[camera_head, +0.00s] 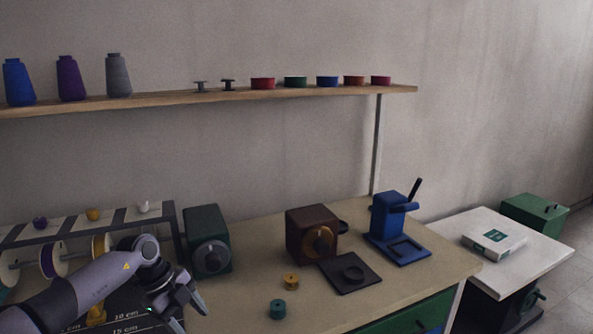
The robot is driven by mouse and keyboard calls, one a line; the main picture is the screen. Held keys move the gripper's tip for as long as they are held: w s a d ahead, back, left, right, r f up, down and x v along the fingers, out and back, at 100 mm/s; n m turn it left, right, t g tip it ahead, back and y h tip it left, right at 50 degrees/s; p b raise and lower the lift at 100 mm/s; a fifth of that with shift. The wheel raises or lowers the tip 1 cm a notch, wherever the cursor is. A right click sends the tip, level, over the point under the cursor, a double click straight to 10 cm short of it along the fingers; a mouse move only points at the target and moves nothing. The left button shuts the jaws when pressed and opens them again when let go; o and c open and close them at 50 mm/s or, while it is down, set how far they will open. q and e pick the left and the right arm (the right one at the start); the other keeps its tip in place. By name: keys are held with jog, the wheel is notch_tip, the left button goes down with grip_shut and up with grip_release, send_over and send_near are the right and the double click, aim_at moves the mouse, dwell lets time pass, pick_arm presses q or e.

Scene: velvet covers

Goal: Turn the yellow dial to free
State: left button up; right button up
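A small yellow dial (92,214) sits on top of the dark-framed spool rack (170,219) at the left, between a purple dial (39,223) and a white dial (143,207). Its setting and any marks are too small to read. My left gripper (188,314) is low in the picture, in front of and to the right of the rack, below the yellow dial and apart from it. Its fingers are spread, with nothing visible between them. My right gripper is not in view.
A green box (205,226) with a grey dial stands right of the rack. A dark red box (296,234), a blue press (389,215), a black plate (340,280) and small yellow and teal spools share the table. A shelf (200,97) runs above.

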pick_arm(q)
jog(key=s+d+n+t+h, duration=0.2)
jog(key=s+d+t+h, duration=0.3)
jog(key=d, duration=0.6)
jog(key=s+d+n+t+h, duration=0.1)
jog(key=s+d+t+h, duration=0.25)
jog(key=d+h, duration=0.5)
jog(key=s+a+f+n+y, duration=0.6)
jog(key=s+f+n+y, duration=0.1)
jog(key=s+n, duration=0.1)
jog(key=s+a+f+n+t+y, duration=0.1)
jog(key=s+a+f+n+y, duration=0.5)
jog(key=s, duration=0.4)
jog(key=f+n+y, duration=0.1)
jog(key=n+y, duration=0.1)
jog(key=shift+s+a+f+n, duration=0.2)
jog(key=shift+s+n, duration=0.1)
jog(key=shift+s, duration=0.1)
